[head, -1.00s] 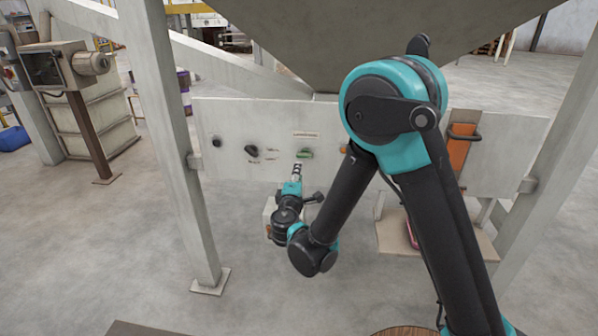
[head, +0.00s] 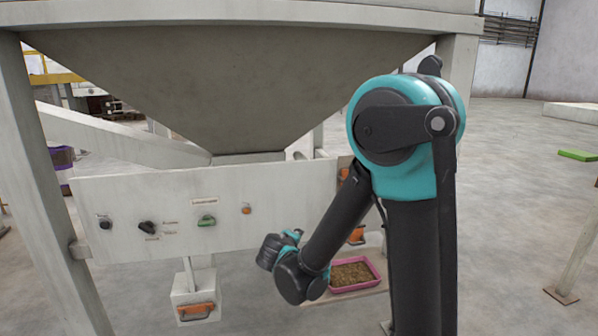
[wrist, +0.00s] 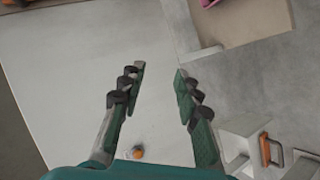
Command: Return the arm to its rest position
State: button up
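My arm stands at the right of the head view, with its elbow high and its forearm (head: 342,222) slanting down to the left. The wrist hangs in front of the grey control panel (head: 275,200); the fingers are hidden in the head view. In the wrist view my gripper (wrist: 157,90) is open, its two fingers apart with nothing between them. The pale panel fills much of that view behind the fingers.
The panel bears a green switch (head: 206,221), dark knobs (head: 148,227) and a small orange button (head: 246,210). A pink tray of pellets (head: 352,275) sits on a shelf close to my wrist. A box with an orange handle (head: 196,310) hangs below the panel. Open floor lies right.

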jog(key=s+d+f+m+g, duration=0.25)
jog(key=s+d, duration=0.25)
jog(key=d, duration=0.3)
jog(key=s+d+f+m+g, duration=0.25)
jog(key=s+d+m, duration=0.2)
jog(key=d, duration=0.45)
jog(key=s+d+f+m+g+y, duration=0.1)
jog(key=s+m, duration=0.1)
jog(key=s, duration=0.4)
jog(key=s+d+f+m+g+y, duration=0.1)
jog(key=s+d+f+m+g, duration=0.1)
jog(key=s, duration=0.5)
jog(key=shift+d+m+y, duration=0.3)
jog(key=shift+m, duration=0.1)
jog(key=shift+s, duration=0.1)
